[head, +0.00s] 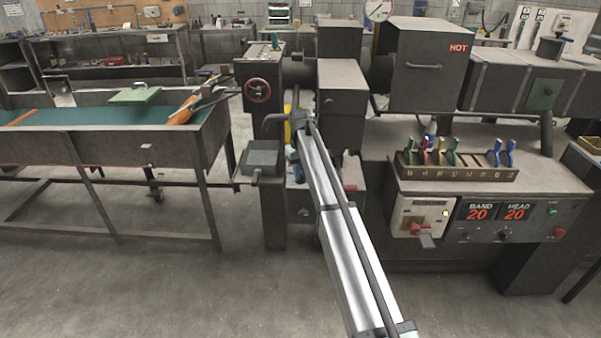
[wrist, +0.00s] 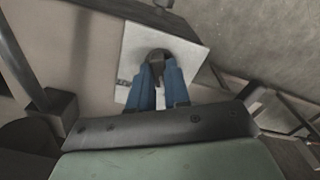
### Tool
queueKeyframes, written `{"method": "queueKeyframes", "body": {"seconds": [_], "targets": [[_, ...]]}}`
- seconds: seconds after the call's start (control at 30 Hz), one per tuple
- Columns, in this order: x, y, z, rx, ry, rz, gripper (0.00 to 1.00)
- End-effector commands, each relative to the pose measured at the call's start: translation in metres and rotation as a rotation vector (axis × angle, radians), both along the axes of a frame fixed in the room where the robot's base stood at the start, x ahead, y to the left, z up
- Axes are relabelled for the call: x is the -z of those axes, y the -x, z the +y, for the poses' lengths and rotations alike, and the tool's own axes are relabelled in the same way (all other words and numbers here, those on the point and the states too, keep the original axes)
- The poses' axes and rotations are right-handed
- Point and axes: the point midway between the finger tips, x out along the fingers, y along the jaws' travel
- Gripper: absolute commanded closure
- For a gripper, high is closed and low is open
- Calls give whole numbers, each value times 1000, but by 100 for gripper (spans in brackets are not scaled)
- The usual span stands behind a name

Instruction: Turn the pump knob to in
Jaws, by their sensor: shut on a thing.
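In the wrist view, a dark knob (wrist: 158,54) stands on a pale square plate (wrist: 190,53). My gripper (wrist: 158,68) has blue fingers, and their tips are closed on the sides of the knob. Small dark lettering shows at the plate's left edge, but I cannot read it or tell which way the knob points. In the head view, my silver arm reaches to the machine's left part and hides most of the knob area.
A dark box (head: 262,158) sits left of my arm, and a red handwheel (head: 257,90) is above it. A water-trough table (head: 110,150) stands at the left. At the right are a rack of coloured clips (head: 455,172) and a control panel (head: 515,220).

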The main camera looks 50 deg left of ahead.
Motion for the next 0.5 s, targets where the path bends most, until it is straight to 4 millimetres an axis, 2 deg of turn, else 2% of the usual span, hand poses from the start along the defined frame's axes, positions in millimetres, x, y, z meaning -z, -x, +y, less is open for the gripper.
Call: {"method": "queueKeyframes", "body": {"seconds": [0.2,0.5], "targets": [[0,0,0,-170,0,0,100],[0,0,0,-327,0,0,100]]}}
